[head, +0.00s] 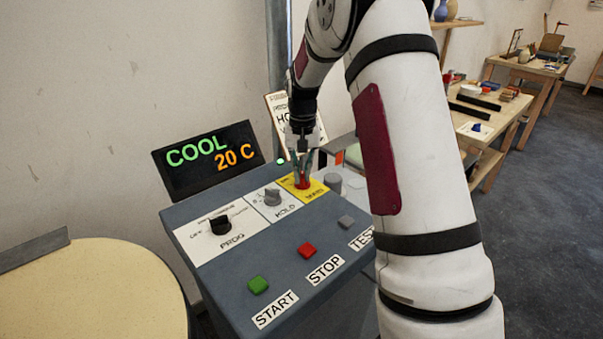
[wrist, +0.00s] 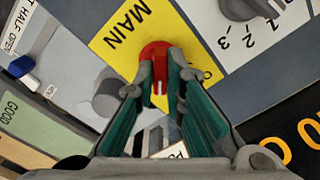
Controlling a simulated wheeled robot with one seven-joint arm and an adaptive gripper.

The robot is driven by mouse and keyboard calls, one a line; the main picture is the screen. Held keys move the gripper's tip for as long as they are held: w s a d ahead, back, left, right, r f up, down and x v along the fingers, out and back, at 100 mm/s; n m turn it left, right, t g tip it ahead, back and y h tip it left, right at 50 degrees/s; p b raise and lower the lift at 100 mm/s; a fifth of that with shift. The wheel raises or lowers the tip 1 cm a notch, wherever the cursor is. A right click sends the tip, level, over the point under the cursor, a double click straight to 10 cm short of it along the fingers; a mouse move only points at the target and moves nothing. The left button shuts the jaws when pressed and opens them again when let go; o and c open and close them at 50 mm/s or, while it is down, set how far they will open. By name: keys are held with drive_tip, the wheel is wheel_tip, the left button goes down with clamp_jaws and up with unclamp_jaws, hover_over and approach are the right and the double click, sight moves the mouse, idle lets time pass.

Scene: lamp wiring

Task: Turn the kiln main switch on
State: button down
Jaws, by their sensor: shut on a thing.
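The main switch is a red knob (wrist: 155,52) on a yellow plate marked MAIN (wrist: 118,38). In the head view the red knob (head: 302,183) sits at the panel's far right, with the yellow plate (head: 316,194) around it. My gripper (head: 302,169) reaches down onto it from above. In the wrist view my gripper's teal-lined fingers (wrist: 160,88) are shut on the red knob, one on each side. An O mark shows on the plate near the right finger. The fingers cover part of the knob, so I cannot tell its setting.
The grey kiln panel (head: 217,279) also bears a HOLD knob (head: 272,197), a PROG knob (head: 221,225), and START (head: 258,285), STOP (head: 307,250) and TEST (head: 347,221) buttons. The display (head: 207,160) reads COOL 20 C. A grey knob (wrist: 107,99) is close to my gripper.

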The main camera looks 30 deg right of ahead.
sight(302, 175)
drive_tip(key=shift+m, duration=0.4)
drive_tip(key=c, duration=1.7)
unclamp_jaws()
drive_tip(key=shift+o, duration=0.2)
drive_tip(key=shift+r, duration=0.1)
wheel_tip(302, 175, up, 12)
